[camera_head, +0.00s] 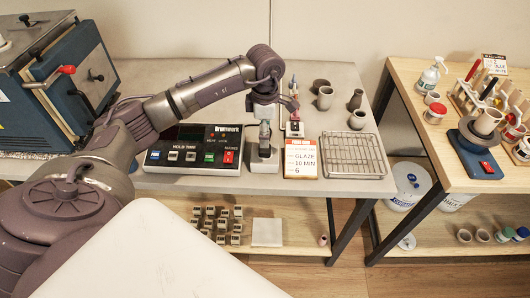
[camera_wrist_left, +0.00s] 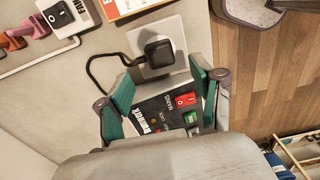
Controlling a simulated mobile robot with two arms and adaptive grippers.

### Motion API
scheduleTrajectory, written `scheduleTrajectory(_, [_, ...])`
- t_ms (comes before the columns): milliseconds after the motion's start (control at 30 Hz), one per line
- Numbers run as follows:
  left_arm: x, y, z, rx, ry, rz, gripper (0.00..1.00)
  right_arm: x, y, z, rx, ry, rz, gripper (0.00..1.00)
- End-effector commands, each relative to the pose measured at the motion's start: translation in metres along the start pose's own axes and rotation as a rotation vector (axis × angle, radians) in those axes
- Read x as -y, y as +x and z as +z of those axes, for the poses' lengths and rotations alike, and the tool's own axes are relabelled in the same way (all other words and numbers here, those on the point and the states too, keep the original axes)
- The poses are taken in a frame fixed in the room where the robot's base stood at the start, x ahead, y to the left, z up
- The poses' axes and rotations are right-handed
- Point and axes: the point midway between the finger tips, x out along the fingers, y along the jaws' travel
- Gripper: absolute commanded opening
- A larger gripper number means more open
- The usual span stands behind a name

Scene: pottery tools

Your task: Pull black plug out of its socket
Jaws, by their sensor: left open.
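The black plug (camera_wrist_left: 160,51) sits on the pale grey socket (camera_wrist_left: 180,30) in the left wrist view, with a black cable looping off to the left. In the head view the socket (camera_head: 263,166) stands on the grey table, right of the control box. My left gripper (camera_head: 264,112) points down over it; in the left wrist view its teal fingers (camera_wrist_left: 162,84) are spread and empty. The plug shows just beyond and between the fingertips; I cannot tell whether they touch it. In the head view the gripper partly hides the plug. My right gripper is not in view.
The control box (camera_head: 195,148) stands close left of the socket. A glaze card (camera_head: 301,158) and a wire rack (camera_head: 352,155) lie to the right. Small pots (camera_head: 325,97) stand behind. A kiln (camera_head: 60,80) is at the far left.

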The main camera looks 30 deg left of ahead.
Motion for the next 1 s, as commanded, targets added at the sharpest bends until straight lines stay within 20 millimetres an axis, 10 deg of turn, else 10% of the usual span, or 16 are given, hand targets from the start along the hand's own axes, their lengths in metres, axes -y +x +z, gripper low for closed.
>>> scheduleTrajectory(400, [0.0,0.061,0.0,0.001,0.0,0.0,0.67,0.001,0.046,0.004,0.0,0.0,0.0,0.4])
scheduleTrajectory(1000, [0.0,0.065,0.0,0.0,-0.001,-0.001,0.67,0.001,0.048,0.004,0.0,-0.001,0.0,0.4])
